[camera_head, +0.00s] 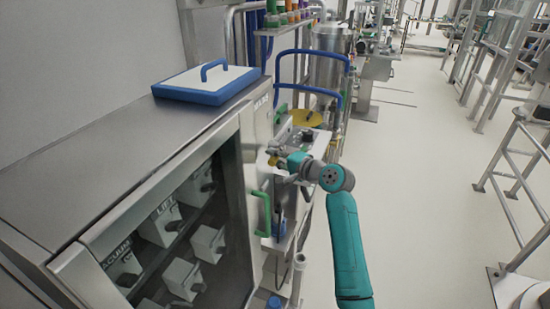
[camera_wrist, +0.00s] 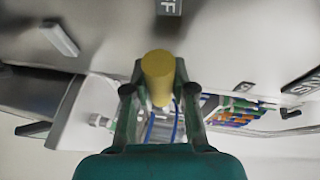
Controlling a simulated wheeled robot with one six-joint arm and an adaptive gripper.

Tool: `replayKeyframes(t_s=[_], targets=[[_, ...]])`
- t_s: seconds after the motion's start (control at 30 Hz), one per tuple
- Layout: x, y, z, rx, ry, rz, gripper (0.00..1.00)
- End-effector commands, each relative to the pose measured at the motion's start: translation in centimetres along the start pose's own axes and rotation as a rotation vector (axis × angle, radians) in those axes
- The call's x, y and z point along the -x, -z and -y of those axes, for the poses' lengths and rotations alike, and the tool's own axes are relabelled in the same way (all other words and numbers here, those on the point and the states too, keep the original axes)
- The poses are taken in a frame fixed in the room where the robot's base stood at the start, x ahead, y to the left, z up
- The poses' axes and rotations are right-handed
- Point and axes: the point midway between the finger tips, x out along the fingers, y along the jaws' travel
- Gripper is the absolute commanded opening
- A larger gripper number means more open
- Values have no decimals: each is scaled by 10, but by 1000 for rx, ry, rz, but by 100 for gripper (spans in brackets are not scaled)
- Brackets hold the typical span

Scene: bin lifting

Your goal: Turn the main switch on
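A yellow cylindrical knob or handle (camera_wrist: 158,72) shows in the wrist view, directly between the two fingers of my gripper (camera_wrist: 159,88). The fingers stand close on either side of it; I cannot tell whether they press on it. In the head view my gripper (camera_head: 284,163) is at the side of the steel cabinet, with a small yellow part (camera_head: 272,159) at its tip. Whether this yellow part is the main switch cannot be read.
A steel cabinet (camera_head: 90,170) with a glass door and labelled boxes fills the left. A blue-and-white lid (camera_head: 207,83) lies on top. A green handle (camera_head: 262,213) is beside my gripper. Open floor (camera_head: 440,160) lies to the right, with railings beyond.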

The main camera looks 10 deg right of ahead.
Motion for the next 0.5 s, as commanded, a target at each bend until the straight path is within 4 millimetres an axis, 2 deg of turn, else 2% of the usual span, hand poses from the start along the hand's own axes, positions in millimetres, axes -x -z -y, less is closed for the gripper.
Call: replayKeyframes(t_s=[0.5], targets=[[1,1,4,-44,-19,9,0]])
